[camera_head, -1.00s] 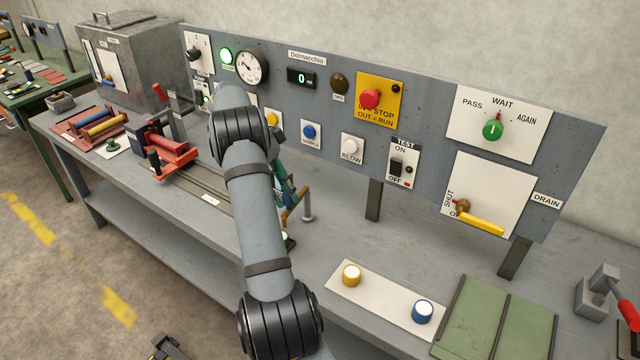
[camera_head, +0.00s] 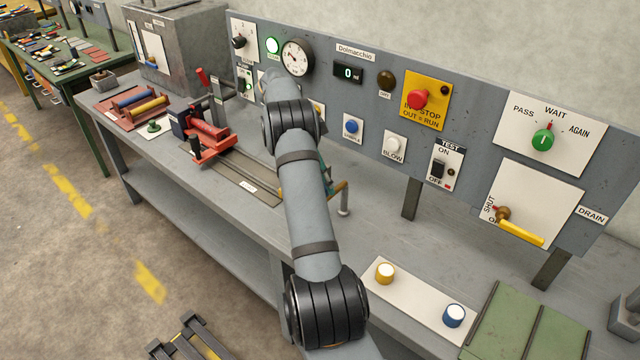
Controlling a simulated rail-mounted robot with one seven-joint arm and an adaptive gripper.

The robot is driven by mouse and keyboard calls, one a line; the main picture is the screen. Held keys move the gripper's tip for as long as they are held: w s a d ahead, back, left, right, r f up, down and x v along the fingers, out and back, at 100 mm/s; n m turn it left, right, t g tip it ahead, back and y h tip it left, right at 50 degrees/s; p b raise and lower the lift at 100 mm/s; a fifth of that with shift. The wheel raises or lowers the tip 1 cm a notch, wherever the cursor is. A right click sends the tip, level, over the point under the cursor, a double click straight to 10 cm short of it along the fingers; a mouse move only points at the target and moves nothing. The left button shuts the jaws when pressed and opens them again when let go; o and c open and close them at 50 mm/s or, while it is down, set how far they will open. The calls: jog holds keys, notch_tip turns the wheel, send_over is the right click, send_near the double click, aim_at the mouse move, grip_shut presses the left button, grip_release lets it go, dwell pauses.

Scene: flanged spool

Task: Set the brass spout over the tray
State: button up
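A short brass-coloured bent tube (camera_head: 338,187), which looks like the spout, shows just right of my arm, beside a small grey post (camera_head: 344,204) on the bench. My arm hides most of it, so I cannot tell where its outlet points. A sliver of a teal part (camera_head: 322,168) shows there too; I cannot tell what it belongs to. My gripper is hidden behind my own forearm, so its fingers and any hold do not show. I cannot make out a tray under the spout; that spot is behind my arm.
A grey control panel (camera_head: 470,160) stands along the bench back, with a yellow DRAIN lever (camera_head: 520,233) at right. A white plate (camera_head: 418,300) with yellow and blue knobs and green panels (camera_head: 530,325) lie at front right. A red clamp (camera_head: 210,135) stands left on a rail.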

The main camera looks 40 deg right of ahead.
jog(key=shift+o, duration=1.1)
jog(key=shift+d, duration=0.2)
jog(key=shift+o, duration=0.3)
jog(key=shift+a+f, duration=0.1)
jog(key=shift+a, duration=0.05)
notch_tip(320, 180, up, 9)
jog(key=shift+f, duration=0.1)
jog(key=shift+r, duration=0.65)
jog(key=shift+f, duration=0.15)
